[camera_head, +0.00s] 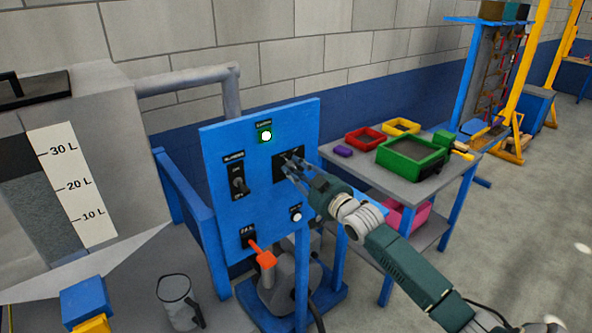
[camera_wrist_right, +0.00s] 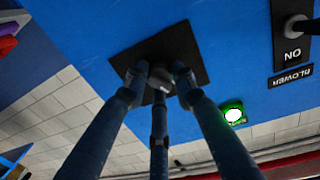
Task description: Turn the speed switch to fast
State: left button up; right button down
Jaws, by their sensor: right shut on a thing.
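The blue control panel (camera_head: 223,145) stands in the middle of the head view. The speed switch is a grey knob (camera_wrist_right: 161,86) on a black square plate (camera_wrist_right: 126,62), upper right on the panel; the plate also shows in the head view (camera_head: 280,168). My right gripper (camera_head: 292,168) reaches the plate from the right. Its fingers are shut around the knob in the wrist view (camera_wrist_right: 161,76). They hide most of the knob and any speed marks, so its setting cannot be read. My left gripper is out of view.
The panel also bears a blower switch (camera_head: 238,184), a lit green-rimmed lamp (camera_head: 266,136), a white button (camera_head: 296,217) and a red-orange lever (camera_head: 263,257). A grey table (camera_head: 361,172) with coloured trays stands to the right. A tank with a litre scale (camera_head: 78,183) is at left.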

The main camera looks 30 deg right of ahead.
jog(key=m+p, duration=0.1)
jog(key=m, duration=0.2)
jog(key=shift+r+p, duration=0.15)
jog(key=shift+p, duration=0.2)
jog(key=m+p, duration=0.1)
jog(key=m, duration=0.1)
jog(key=shift+d+m, duration=0.1)
jog(key=shift+m, duration=0.2)
jog(key=m, duration=0.2)
jog(key=shift+m+g, duration=0.3)
jog(key=shift+m+y+p, duration=0.3)
jog(key=shift+m+p, duration=0.05)
jog(key=shift+m, duration=1.15)
jog(key=c, duration=1.4)
grip_release()
